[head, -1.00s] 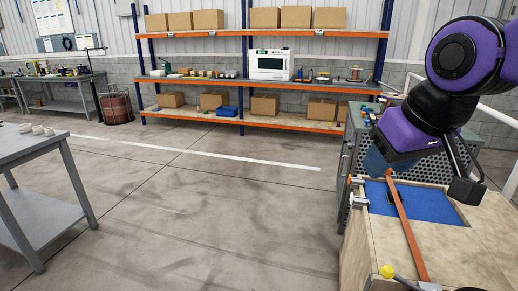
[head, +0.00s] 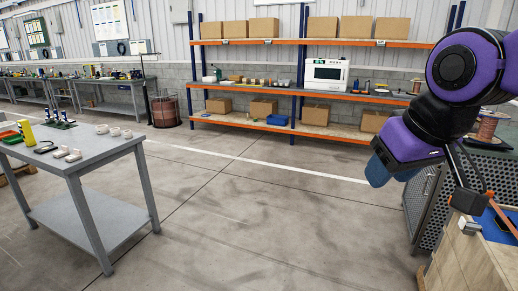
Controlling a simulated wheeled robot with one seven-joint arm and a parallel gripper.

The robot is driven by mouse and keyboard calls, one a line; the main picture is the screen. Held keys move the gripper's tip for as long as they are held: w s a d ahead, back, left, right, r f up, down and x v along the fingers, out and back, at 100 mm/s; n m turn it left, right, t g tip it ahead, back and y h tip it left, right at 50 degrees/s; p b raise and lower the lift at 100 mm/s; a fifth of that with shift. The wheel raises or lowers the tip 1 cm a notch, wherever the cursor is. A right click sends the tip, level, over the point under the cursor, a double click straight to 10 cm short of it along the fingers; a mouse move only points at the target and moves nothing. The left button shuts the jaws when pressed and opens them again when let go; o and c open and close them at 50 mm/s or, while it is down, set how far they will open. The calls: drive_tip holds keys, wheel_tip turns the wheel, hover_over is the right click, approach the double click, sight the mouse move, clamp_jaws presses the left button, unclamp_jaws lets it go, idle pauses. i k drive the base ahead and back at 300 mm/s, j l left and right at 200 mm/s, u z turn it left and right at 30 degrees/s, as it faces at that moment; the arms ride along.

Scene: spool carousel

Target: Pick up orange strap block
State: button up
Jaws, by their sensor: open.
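I cannot make out a block that is surely the orange strap block. An orange strip (head: 489,202) shows at the right edge, by a wooden box top with a blue inset (head: 497,222); most of it is out of frame. My gripper (head: 422,187) hangs at the right under my purple and black arm. It is open, with nothing seen between its fingers, in front of the floor and a grey perforated cabinet.
A grey table (head: 95,150) at the left holds a yellow block (head: 28,132), white cups and small parts. An orange-edged shelf (head: 270,122) with cartons (head: 263,28) and a white oven (head: 327,75) stands at the back. The floor between is clear.

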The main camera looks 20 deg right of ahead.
sight(490, 193)
drive_tip(key=i+z, duration=0.2)
drive_tip(key=i, duration=0.25)
drive_tip(key=i+j+z, duration=0.2)
drive_tip(key=i, duration=0.3)
drive_tip(key=i+j+z, duration=0.2)
drive_tip(key=i, duration=0.25)
drive_tip(key=i+l+z, duration=0.1)
drive_tip(key=i+z, duration=0.35)
drive_tip(key=i, duration=0.15)
drive_tip(key=i+j+z, duration=0.1)
drive_tip(key=i+z, duration=0.3)
drive_tip(key=i, duration=0.15)
drive_tip(key=i+j+z, duration=0.25)
drive_tip(key=i+z, duration=0.6)
drive_tip(key=i, duration=0.2)
drive_tip(key=i+z, duration=0.4)
drive_tip(key=i, duration=0.2)
